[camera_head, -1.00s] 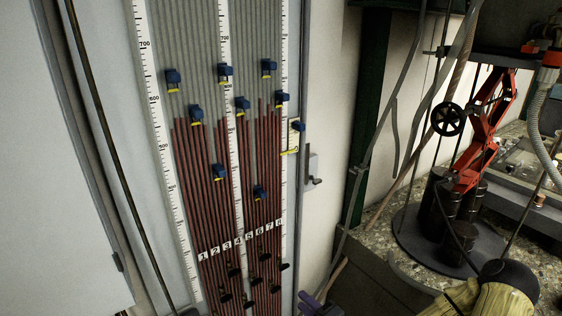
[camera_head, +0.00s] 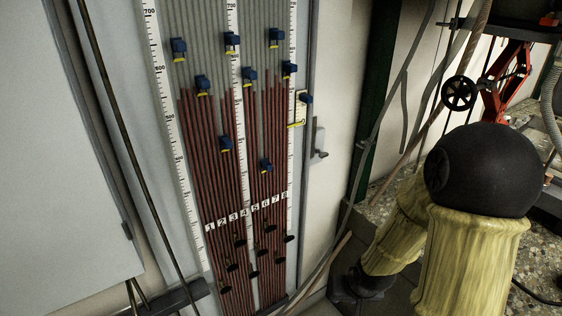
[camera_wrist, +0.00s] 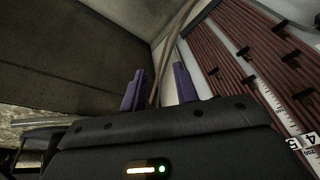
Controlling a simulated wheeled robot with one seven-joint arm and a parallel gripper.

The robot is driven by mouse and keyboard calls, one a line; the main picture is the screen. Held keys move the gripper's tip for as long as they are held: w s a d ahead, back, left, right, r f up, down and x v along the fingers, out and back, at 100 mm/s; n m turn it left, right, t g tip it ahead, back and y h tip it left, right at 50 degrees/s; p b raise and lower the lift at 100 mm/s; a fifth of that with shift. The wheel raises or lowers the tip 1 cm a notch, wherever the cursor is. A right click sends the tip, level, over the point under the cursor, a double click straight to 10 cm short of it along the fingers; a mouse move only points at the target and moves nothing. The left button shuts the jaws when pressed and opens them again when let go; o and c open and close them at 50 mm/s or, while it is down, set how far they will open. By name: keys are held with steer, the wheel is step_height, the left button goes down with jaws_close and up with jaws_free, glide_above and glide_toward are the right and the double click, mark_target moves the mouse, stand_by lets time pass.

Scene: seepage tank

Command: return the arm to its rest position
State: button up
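My gripper (camera_wrist: 159,72) shows in the wrist view with its two purple fingers apart and nothing between them. The fingers point toward a wall corner, with the tube panel off to their right. In the head view my arm (camera_head: 478,250), with its yellow sleeves and large black joint, is folded at the lower right. The gripper's fingers cannot be made out there.
The manometer panel (camera_head: 237,205) with red tubes, scales and blue markers stands at the centre left. A small latch (camera_head: 319,143) sticks out beside it. A dark green post (camera_head: 378,95), hanging hoses and a red jack (camera_head: 508,80) stand to the right.

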steer(key=s+r+p, duration=0.2)
steer(key=r+p, duration=0.6)
steer(key=r, duration=0.5)
steer(key=s+r+g+p, duration=0.1)
steer(key=s+r+p, duration=0.2)
steer(key=r+p, duration=0.6)
step_height(320, 180, up, 4)
steer(key=shift+s+a+r+n+h, duration=0.15)
steer(key=shift+s+a+n+h, duration=0.15)
steer(key=shift+h, duration=0.1)
stand_by(0.7)
